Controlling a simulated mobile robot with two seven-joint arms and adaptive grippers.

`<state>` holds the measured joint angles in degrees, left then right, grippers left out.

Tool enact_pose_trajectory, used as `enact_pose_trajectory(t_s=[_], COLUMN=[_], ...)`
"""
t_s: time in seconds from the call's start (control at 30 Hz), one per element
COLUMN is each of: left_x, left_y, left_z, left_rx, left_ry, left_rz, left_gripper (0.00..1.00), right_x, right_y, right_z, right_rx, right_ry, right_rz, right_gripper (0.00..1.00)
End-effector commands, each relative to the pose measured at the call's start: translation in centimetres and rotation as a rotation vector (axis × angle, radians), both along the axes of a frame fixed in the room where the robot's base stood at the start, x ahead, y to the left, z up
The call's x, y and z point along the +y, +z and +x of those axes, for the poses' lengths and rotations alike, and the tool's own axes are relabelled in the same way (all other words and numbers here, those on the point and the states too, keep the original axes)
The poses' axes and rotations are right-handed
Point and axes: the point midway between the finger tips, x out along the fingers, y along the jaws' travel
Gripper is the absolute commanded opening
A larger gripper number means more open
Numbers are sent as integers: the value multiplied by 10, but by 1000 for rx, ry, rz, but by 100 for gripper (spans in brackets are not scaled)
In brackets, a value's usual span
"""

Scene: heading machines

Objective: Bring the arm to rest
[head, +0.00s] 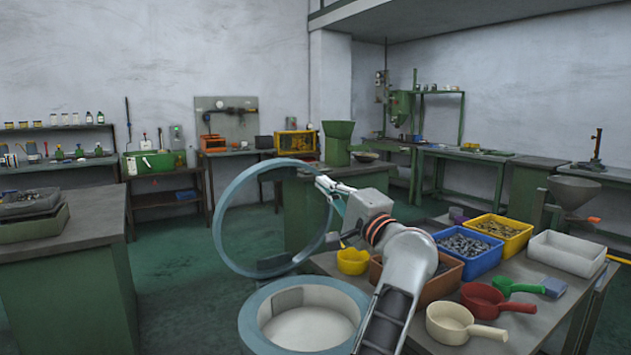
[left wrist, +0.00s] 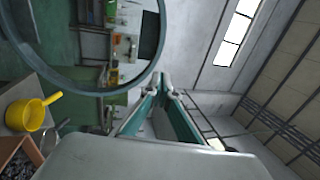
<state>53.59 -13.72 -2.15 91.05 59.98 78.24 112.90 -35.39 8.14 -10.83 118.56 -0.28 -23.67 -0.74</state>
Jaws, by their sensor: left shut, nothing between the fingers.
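My left arm rises from the bottom of the head view, beside the table. Its left gripper (head: 328,187) points up and left, in front of the round ring-framed lid (head: 222,240) in the picture. In the left wrist view the fingers of the left gripper (left wrist: 165,90) come together at the tips with nothing between them. The lid also shows in the left wrist view (left wrist: 140,82), left of the fingers; I cannot tell the exact gap. My right gripper is in neither view.
Below the lid stands a round grey-blue tub (head: 258,325), open at the top. The table at right holds a yellow scoop (head: 353,262), a blue bin (head: 470,262), a yellow bin (head: 500,230), a red scoop (head: 484,300) and a cream pan (head: 449,323). Floor at left is clear (head: 180,280).

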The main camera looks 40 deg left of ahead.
Motion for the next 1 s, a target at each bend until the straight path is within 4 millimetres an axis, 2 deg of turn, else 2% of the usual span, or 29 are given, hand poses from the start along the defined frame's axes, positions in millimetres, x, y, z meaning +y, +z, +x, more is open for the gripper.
enact_pose_trajectory(t_s=[0.1,0.2,0.57,0.67,0.77,0.87,1.0], left_x=[-16,-23,-27,-28,-36,-54,-89], left_y=[-3,-4,-6,-11,-22,-40,-81], left_z=[-6,-9,-14,-20,-28,-33,-38], left_rx=[0,-1,45,180,405,663,1005], left_ry=[-2,0,17,67,152,256,416], left_rz=[0,0,51,197,438,727,1148], left_gripper=[0,0,0,0,0,0,0], right_x=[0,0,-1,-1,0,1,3], right_y=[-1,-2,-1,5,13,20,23], right_z=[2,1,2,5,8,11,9], right_rx=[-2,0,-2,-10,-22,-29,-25], right_ry=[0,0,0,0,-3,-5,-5], right_rz=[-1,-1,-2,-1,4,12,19], right_gripper=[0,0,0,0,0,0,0])
